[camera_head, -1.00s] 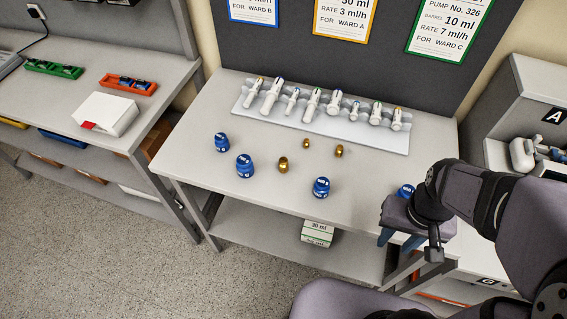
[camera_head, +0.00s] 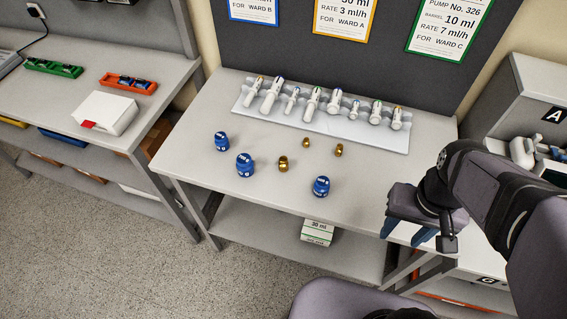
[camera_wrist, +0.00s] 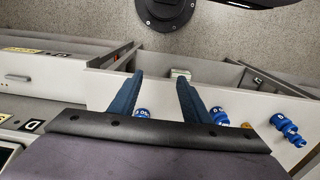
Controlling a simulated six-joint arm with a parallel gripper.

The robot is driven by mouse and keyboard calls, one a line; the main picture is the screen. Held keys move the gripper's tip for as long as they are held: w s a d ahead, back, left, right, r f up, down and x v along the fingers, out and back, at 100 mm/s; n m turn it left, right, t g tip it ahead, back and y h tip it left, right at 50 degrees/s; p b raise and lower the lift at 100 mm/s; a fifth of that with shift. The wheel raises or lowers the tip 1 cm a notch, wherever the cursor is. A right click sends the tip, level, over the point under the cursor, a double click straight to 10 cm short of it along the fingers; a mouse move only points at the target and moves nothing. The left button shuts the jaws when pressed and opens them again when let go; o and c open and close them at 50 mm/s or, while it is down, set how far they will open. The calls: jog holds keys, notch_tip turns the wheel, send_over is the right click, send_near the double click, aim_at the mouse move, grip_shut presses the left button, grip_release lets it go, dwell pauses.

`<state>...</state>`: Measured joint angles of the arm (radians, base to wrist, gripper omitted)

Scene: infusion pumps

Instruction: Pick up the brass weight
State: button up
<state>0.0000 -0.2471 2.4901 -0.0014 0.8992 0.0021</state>
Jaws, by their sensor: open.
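Three brass weights stand on the grey table in the head view: a larger one (camera_head: 283,164) near the middle, a small one (camera_head: 306,143) behind it, and another (camera_head: 339,150) to the right. My gripper (camera_head: 405,233) is open and empty at the table's right edge, well right of all three. Its two blue fingers also show in the wrist view (camera_wrist: 159,76), with nothing held between them. A sliver of brass (camera_wrist: 247,125) shows at the wrist view's right; I cannot tell which weight it is.
Blue weights (camera_head: 245,165), (camera_head: 222,142) and (camera_head: 321,187) stand around the brass ones. A blue weight (camera_wrist: 142,112) shows between my fingers' bases in the wrist view. A white rack (camera_head: 350,131) of syringes lies behind. The table's front left is clear.

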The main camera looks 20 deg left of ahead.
jog(key=w+a+n+t+h+b, duration=0.4)
jog(key=w+a+n+h, duration=0.6)
jog(key=n, duration=1)
jog(key=a+n+t+y+b, duration=0.3)
jog(key=a+n+t, duration=0.85)
jog(key=a, duration=1.35)
jog(key=y+p, duration=0.1)
send_near(281, 163)
jog(key=x, duration=0.4)
jog(key=shift+a+r+g, duration=0.15)
jog(key=shift+a+g, duration=0.05)
jog(key=shift+g, duration=0.05)
jog(key=shift+w+f, duration=0.1)
jog(key=shift+f, duration=0.2)
jog(key=shift+p+x, duration=1.6)
jog(key=shift+x, duration=1.35)
jog(key=shift+w+d+f, duration=0.1)
jog(key=shift+w+d, duration=0.25)
jog(key=shift+w, duration=0.25)
